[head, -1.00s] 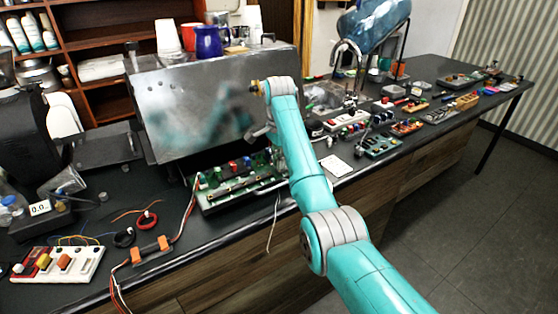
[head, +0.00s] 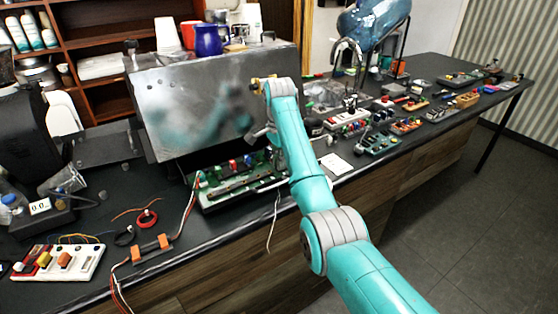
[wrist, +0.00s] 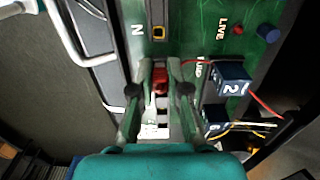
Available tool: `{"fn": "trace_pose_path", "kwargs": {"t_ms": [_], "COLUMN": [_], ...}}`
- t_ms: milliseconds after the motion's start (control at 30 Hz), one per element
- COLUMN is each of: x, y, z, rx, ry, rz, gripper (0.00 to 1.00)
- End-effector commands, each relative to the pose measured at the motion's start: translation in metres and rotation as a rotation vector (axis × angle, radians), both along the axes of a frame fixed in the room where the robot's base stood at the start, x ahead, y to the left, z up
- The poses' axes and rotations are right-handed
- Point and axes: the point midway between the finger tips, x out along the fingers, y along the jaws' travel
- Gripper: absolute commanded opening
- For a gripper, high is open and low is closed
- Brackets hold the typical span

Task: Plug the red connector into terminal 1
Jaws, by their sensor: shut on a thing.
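A red connector (wrist: 160,76) is between the two fingers of my gripper (wrist: 160,67) in the wrist view. The fingers are shut on it, over the green circuit board (head: 218,181). The board also shows in the wrist view (wrist: 203,22). A dark square socket with a yellow rim (wrist: 159,32) lies above the connector, beside a white "N". I cannot read a mark for terminal 1, and the connector's lower end is hidden. In the head view my arm hides most of the gripper.
A blue block marked "2" (wrist: 232,80) with a red wire stands right of the gripper, with another dark blue block (wrist: 215,119) below it. A large metal panel (head: 190,105) rises behind the board. Cables and a white connector block (head: 85,263) lie to the left.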

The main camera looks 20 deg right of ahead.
Motion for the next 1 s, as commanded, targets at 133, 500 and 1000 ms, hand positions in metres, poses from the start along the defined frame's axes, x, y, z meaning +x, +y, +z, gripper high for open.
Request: {"fn": "trace_pose_path", "kwargs": {"t_ms": [133,500,1000], "x": [0.0000,0.0001,0.0002], "y": [0.0001,0.0001,0.0001], "z": [-0.0022,-0.0022,-0.0031], "rx": [0.000,0.000,0.000], "ry": [0.000,0.000,-0.001], "rz": [0.000,0.000,0.000], "gripper": [0.00,0.00,0.43]}}
